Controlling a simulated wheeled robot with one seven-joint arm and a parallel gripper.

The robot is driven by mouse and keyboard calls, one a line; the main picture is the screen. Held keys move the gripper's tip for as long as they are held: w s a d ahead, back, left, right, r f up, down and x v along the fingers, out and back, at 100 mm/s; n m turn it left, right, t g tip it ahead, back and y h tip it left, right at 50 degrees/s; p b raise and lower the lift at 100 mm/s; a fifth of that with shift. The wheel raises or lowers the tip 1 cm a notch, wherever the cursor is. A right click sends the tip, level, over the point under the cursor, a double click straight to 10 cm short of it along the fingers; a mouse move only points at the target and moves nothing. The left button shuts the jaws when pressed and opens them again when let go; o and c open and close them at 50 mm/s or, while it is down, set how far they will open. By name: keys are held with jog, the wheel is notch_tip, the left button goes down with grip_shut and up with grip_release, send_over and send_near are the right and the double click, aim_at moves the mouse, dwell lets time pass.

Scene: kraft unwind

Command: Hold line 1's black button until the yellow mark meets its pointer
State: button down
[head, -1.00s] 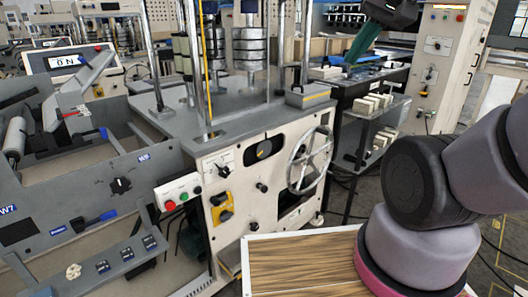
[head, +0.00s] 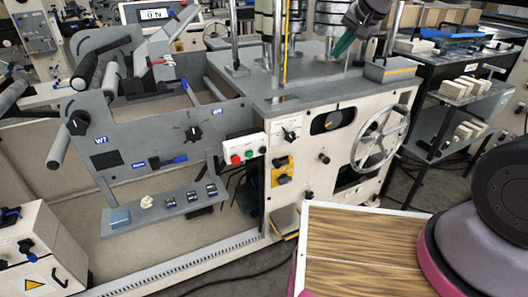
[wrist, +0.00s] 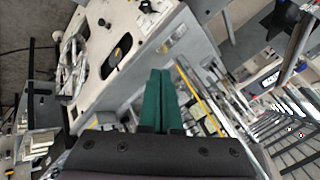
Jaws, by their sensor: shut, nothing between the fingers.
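A small control box (head: 243,148) on the near machine's left corner carries a red button (head: 236,159), a green button (head: 249,154) and a small dark button (head: 262,149). I cannot read a line number on it. A black oval window (head: 333,120) with a yellow mark is on the machine's front panel; it also shows in the wrist view (wrist: 116,53). A separate pointer is too small to tell. My gripper (head: 344,43) has green fingers, shut and empty, above the machine's right top, apart from the box. The fingers also show in the wrist view (wrist: 160,76).
A spoked handwheel (head: 380,138) stands out at the panel's right. The grey W7 unwind frame (head: 130,120) is at left. A wood-topped surface (head: 355,245) is at front, with a shelf cart (head: 465,110) at right.

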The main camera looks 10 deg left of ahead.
aim_at(263, 150)
jog(key=w+a+f+n+t+h, duration=0.1)
jog(key=a+f+h, duration=0.1)
jog(key=a+f, duration=0.6)
jog(key=w+a+f+h, duration=0.1)
jog(key=a+f, duration=0.3)
jog(key=f, duration=0.9)
jog(key=s+a+f+n+t+h, duration=0.1)
jog(key=s+f+n+t, duration=0.2)
jog(key=f, duration=0.6)
jog(key=s+a+f+n+t+h, duration=0.1)
jog(key=s+f+n+t+h, duration=0.1)
jog(key=f, duration=0.8)
jog(key=shift+s+a+n+t, duration=0.25)
jog(key=shift+s+n+t, duration=0.35)
jog(key=shift+s+t, duration=0.5)
jog(key=shift+a, duration=0.1)
jog(key=w+a, duration=0.5)
jog(key=w, duration=0.1)
jog(key=shift+w, duration=0.4)
jog(key=shift+w+a, duration=0.25)
jog(key=shift+w, duration=0.05)
